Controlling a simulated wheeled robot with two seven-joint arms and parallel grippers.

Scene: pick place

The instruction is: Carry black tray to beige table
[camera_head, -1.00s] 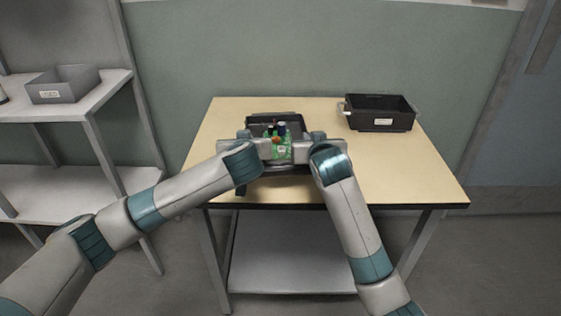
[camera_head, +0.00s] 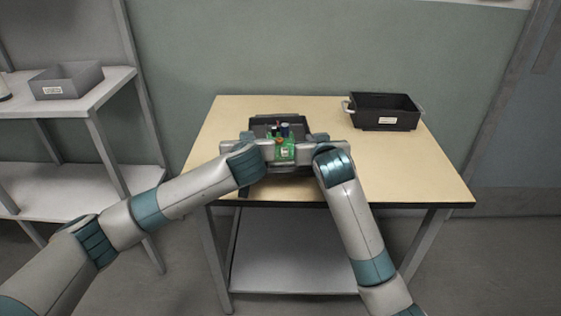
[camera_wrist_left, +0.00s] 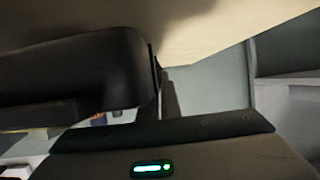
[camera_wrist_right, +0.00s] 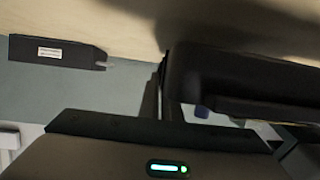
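A black tray (camera_head: 299,122) is between my two grippers, over the near middle of the beige table (camera_head: 410,165). It carries a green circuit board (camera_head: 285,150) and several small parts. My left gripper (camera_head: 251,142) is shut on the tray's left side, and my right gripper (camera_head: 320,141) is shut on its right side. The tray's dark wall fills the left of the left wrist view (camera_wrist_left: 80,72) and the right of the right wrist view (camera_wrist_right: 240,80). A shadow shows on the tabletop near it. The fingertips are mostly hidden, and I cannot tell whether the underside touches the table.
A second black bin (camera_head: 385,112) with a white label and handles stands at the back right of the table. A grey shelf (camera_head: 110,85) with a grey bin (camera_head: 66,80) stands at the left. The table's right front and left back are clear.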

